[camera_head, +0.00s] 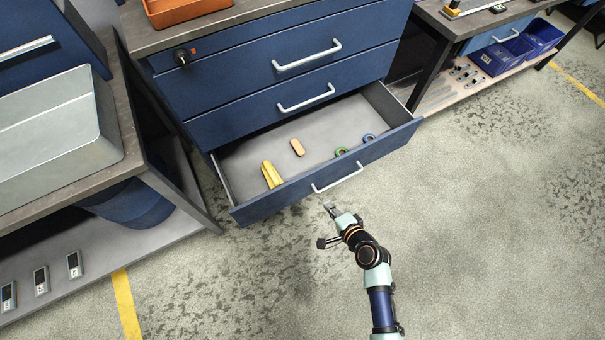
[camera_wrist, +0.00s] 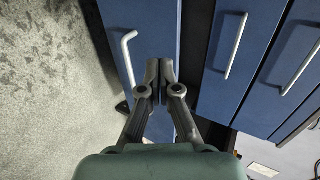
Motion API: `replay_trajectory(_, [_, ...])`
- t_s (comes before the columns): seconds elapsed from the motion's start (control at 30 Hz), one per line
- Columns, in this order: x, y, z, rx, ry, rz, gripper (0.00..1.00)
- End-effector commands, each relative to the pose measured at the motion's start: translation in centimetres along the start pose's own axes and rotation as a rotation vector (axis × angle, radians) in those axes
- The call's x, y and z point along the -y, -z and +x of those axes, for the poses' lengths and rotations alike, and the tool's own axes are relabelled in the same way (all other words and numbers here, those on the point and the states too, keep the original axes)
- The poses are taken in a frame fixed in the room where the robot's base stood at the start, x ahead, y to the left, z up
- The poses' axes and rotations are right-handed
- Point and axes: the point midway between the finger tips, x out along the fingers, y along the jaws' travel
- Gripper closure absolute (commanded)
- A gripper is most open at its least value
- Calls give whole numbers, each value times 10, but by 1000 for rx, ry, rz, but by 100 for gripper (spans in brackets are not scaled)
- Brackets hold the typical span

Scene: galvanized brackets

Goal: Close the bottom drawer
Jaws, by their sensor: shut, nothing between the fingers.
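The bottom drawer (camera_head: 325,178) of the blue cabinet is pulled open, with a pale bar handle (camera_head: 338,178) on its front. Inside it lie a yellow item (camera_head: 271,175), a tan block (camera_head: 297,147), a green ring (camera_head: 341,151) and a blue ring (camera_head: 369,137). My gripper (camera_head: 329,207) is in front of the drawer, just below the handle in the head view. In the wrist view my gripper (camera_wrist: 166,62) has its fingers together and empty, over the blue drawer front, beside the handle (camera_wrist: 128,62). I cannot tell whether the fingertips touch the front.
The upper drawers (camera_head: 290,85) are shut. A workbench (camera_head: 125,130) with a grey metal bin (camera_head: 55,135) stands at the left. At the right, a low shelf (camera_head: 465,85) holds blue bins (camera_head: 500,55). The concrete floor (camera_head: 480,230) in front is clear.

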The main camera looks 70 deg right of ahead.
Motion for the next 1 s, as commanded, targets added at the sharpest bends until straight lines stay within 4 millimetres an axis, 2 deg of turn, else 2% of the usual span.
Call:
replay_trajectory(0.17, [-1,-1,15,5,2,-8,100])
replay_trajectory(0.6, [-1,-2,108,5,3,-12,100])
replay_trajectory(0.8, [16,-2,130,5,3,-11,100])
replay_trajectory(1.0, [22,-2,136,5,1,-11,100])
